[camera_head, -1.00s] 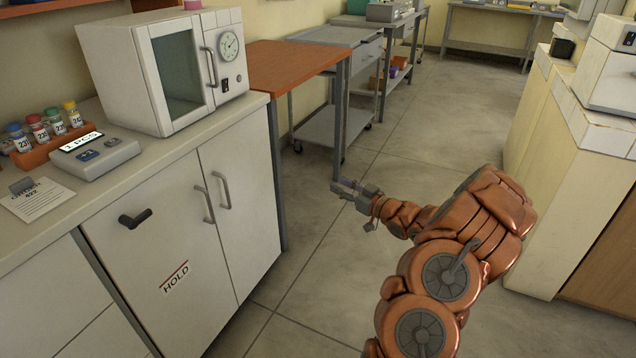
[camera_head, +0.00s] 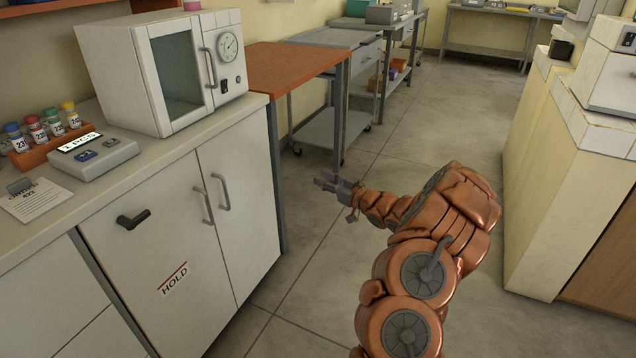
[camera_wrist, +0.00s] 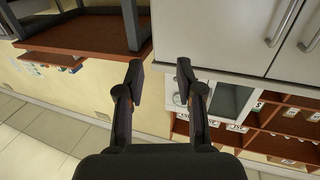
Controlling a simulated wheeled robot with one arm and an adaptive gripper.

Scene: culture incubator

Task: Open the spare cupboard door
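Under the counter is a pale cupboard with two closed doors. The right door (camera_head: 245,185) has a grey bar handle (camera_head: 221,192) and no label visible. No marking shows which is the spare one. My gripper (camera_head: 322,183) is out over the floor, right of the cupboard and apart from it. In the wrist view my gripper (camera_wrist: 159,70) is open and empty, with both bar handles upside down at upper right.
An incubator (camera_head: 160,75) with a dial, a scale (camera_head: 95,155), a vial rack (camera_head: 48,150) and a paper card (camera_head: 35,200) stand on the counter. An orange-topped table (camera_head: 295,68) adjoins the cupboard's right side. The floor before the doors is clear. Another bench (camera_head: 560,180) stands right.

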